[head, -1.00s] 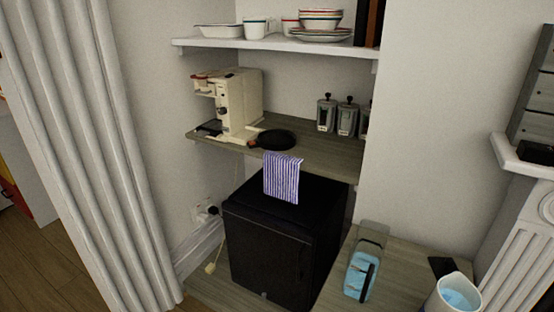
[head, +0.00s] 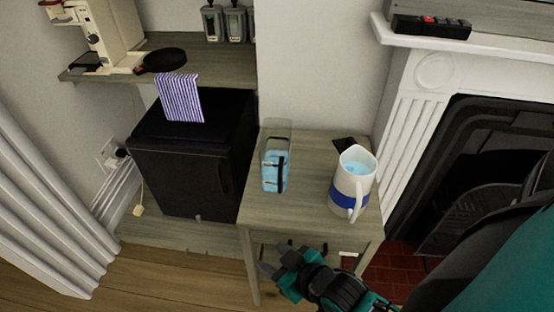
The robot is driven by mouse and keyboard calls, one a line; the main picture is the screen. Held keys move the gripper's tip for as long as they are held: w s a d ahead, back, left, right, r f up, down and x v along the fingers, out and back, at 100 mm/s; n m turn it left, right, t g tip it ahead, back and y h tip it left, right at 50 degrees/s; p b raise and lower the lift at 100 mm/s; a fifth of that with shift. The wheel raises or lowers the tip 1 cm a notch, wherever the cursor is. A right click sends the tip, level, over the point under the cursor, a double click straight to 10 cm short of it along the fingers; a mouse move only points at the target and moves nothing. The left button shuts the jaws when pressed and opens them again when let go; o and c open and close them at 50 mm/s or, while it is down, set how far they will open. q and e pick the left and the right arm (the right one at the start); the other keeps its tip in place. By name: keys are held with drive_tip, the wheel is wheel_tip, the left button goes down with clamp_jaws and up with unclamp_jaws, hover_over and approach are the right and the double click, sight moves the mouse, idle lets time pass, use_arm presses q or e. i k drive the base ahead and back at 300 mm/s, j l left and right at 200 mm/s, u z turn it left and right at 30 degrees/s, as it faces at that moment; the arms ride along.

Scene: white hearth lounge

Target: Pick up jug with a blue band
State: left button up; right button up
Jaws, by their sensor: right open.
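The white jug with a blue band (head: 347,199) stands upright on the right part of a small wooden table (head: 307,212). Its handle faces the front, and something light blue shows inside its open top. My right gripper (head: 272,262) is at the bottom of the head view, in front of the table's front edge and to the left of and below the jug in the picture. It is open, empty and apart from the jug. My left gripper is not in view.
A clear container with light blue contents and a dark handle (head: 276,170) stands left of the jug. A dark flat item (head: 345,145) lies behind the jug. A black fridge (head: 180,165) is at left, and a fireplace (head: 480,150) at right.

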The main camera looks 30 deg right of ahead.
sight(349, 194)
drive_tip(key=l+z, duration=0.15)
drive_tip(key=z, duration=0.3)
drive_tip(key=l+z, duration=0.15)
drive_tip(key=z, duration=0.3)
drive_tip(key=l+z, duration=0.2)
drive_tip(key=z, duration=0.25)
